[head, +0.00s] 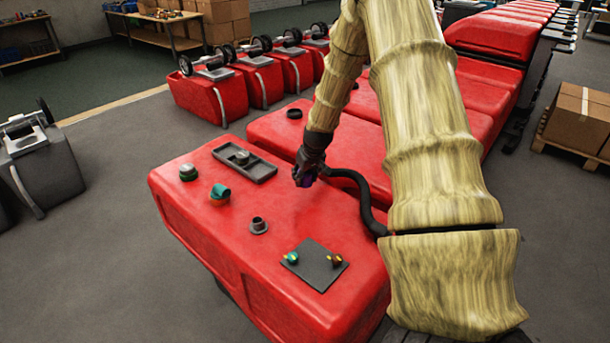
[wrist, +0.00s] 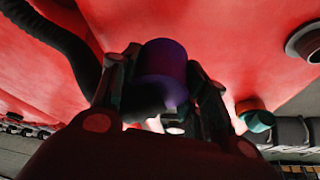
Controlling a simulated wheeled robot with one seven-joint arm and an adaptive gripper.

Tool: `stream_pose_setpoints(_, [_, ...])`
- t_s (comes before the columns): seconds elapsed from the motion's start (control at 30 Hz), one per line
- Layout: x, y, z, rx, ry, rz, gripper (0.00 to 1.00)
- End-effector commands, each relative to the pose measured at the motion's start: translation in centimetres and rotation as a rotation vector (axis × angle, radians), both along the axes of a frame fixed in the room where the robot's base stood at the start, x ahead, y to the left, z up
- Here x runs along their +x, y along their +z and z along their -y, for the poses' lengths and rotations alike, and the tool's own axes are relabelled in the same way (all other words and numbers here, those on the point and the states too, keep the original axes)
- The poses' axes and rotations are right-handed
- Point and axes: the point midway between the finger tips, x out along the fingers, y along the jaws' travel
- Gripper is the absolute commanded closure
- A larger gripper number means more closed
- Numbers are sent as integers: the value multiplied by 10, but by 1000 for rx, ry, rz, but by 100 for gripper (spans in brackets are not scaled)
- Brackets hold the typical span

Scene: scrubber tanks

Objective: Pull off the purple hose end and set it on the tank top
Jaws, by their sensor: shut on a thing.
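My gripper (head: 308,172) is over the red tank top (head: 200,228) in the head view. It is shut on the purple hose end (wrist: 165,65), which sits between both fingers in the wrist view. In the head view only a small purple part (head: 305,182) shows below the fingers. The black hose (head: 365,205) curves from the gripper toward the right edge of the tank. A grey round port (head: 259,226) stands open on the tank top, apart from the hose end. I cannot tell whether the hose end touches the tank top.
A dark tray (head: 244,165) holds a round part.

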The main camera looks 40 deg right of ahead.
Motion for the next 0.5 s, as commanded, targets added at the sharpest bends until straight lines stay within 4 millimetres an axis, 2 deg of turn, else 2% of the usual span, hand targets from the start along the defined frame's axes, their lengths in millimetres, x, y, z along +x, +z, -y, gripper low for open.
stream_pose_setpoints(0.5, [0, -16, 0, 1, 0, 0, 83])
